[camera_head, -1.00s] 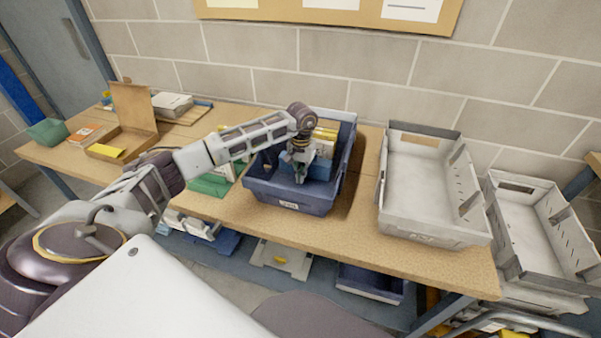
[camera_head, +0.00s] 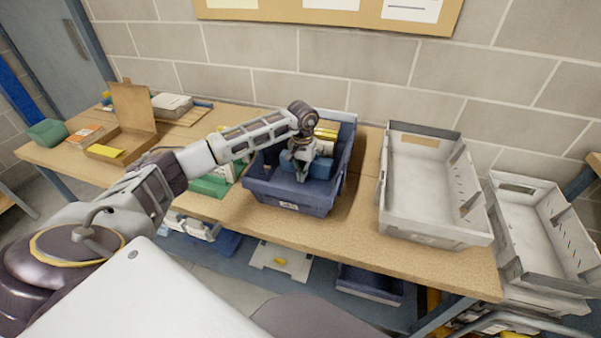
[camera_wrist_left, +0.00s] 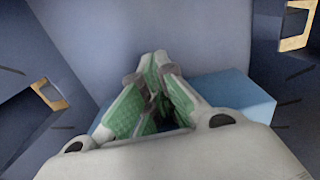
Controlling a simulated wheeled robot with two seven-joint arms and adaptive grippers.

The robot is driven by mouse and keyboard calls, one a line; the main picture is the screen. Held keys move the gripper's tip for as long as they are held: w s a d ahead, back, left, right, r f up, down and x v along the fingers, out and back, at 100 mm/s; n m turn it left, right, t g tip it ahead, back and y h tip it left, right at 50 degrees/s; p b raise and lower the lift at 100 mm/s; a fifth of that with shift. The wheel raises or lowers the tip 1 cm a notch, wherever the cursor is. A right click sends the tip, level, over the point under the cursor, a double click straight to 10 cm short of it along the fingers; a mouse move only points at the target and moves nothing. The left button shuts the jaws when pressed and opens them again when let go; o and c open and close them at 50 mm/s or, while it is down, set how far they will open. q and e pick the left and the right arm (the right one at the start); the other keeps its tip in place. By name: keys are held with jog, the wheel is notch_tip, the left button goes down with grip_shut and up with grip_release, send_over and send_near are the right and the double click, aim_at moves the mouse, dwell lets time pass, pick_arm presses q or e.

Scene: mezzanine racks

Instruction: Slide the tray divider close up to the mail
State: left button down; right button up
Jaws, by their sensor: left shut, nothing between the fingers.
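The dark blue tray (camera_head: 290,197) stands on the wooden table. The lighter blue tray divider (camera_head: 320,168) stands across its inside. Yellow and white mail (camera_head: 327,134) shows behind the divider, partly hidden by my arm. I cannot tell how wide the gap between them is. My left gripper (camera_head: 300,174) is inside the tray at the near side of the divider, pointing down. In the left wrist view its green-padded fingers (camera_wrist_left: 153,100) are shut with nothing between them. The light blue divider (camera_wrist_left: 235,90) shows there behind the fingers. Whether they touch it is unclear. My right gripper is out of view.
An empty grey tray (camera_head: 435,230) stands to the right on the table, with another grey tray (camera_head: 530,270) beyond it, lower down. An open cardboard box (camera_head: 135,147) and a green bin (camera_head: 47,132) are at the left. Bare table lies between the blue and grey trays.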

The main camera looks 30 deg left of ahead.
pick_arm(q)
jog(key=shift+w+a+b, duration=0.15)
jog(key=shift+w+b, duration=0.3)
jog(key=shift+w, duration=0.25)
jog(key=shift+w+a+b, duration=0.15)
jog(key=shift+w+b, duration=0.3)
jog(key=shift+w, duration=0.2)
dwell(3.9)
jog(key=shift+s+d, duration=0.1)
jog(key=shift+s, duration=0.25)
jog(key=shift+s+d, duration=0.1)
jog(key=shift+s, duration=0.3)
dwell(0.6)
